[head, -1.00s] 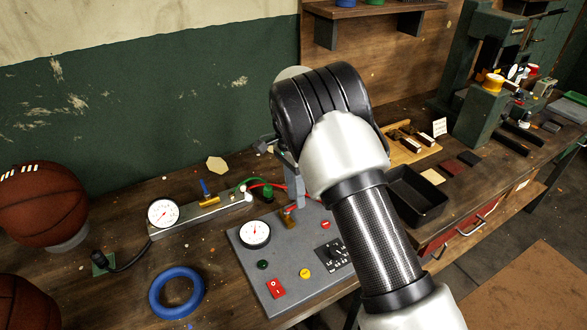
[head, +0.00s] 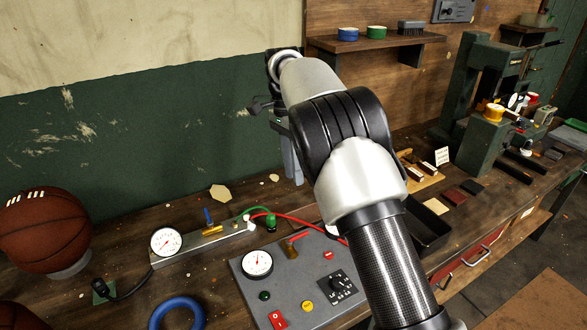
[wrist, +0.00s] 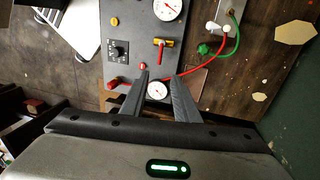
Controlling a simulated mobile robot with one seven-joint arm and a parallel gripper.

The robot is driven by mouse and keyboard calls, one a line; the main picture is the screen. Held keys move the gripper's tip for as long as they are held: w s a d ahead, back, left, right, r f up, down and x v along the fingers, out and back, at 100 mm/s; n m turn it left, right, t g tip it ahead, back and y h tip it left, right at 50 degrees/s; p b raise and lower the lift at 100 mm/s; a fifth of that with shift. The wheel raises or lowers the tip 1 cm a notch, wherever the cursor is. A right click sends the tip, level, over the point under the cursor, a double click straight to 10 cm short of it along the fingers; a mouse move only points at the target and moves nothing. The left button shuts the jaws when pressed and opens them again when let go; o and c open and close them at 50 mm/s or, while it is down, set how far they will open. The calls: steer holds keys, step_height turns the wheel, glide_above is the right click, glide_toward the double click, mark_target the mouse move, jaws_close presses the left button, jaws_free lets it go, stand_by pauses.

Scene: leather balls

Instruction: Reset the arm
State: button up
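My arm reaches forward over the workbench in the head view, with my gripper (head: 295,180) pointing down past the elbow, partly hidden by the arm. In the wrist view my gripper (wrist: 160,77) shows two dark fingers apart with nothing held between them. A small white gauge (wrist: 157,90) shows in the gap, below the fingers. The grey control panel (head: 262,292) lies below, with a larger gauge (head: 257,263), a black knob (head: 338,285) and a red switch (head: 277,319).
A basketball (head: 45,230) sits on a stand at the left. A blue ring (head: 178,312), a gauge on a metal bar (head: 200,243) and a red hose (head: 300,222) lie on the bench. A black tray (head: 432,228) is partly behind my arm. A shelf (head: 378,45) hangs behind.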

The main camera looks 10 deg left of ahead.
steer(key=s+d+r+n+t+y+p, duration=0.1)
steer(key=s+d+r+n, duration=0.1)
steer(key=s+d+r, duration=0.35)
steer(key=s+d+r+n+t+y, duration=0.1)
steer(key=s+d+r+n+t, duration=0.15)
steer(key=d+r, duration=0.65)
steer(key=s+d+f+n+t, duration=0.1)
steer(key=s+d+n+t, duration=0.1)
steer(key=s, duration=0.9)
steer(key=s+d+f+n+t+p, duration=0.1)
steer(key=s+d+n+t, duration=0.1)
steer(key=s+d+n, duration=0.2)
steer(key=s+d, duration=0.3)
steer(key=s, duration=0.4)
steer(key=shift+s+d+f+h, duration=0.2)
steer(key=shift+f+h, duration=0.05)
steer(key=shift+h, duration=0.15)
steer(key=shift+a, duration=0.1)
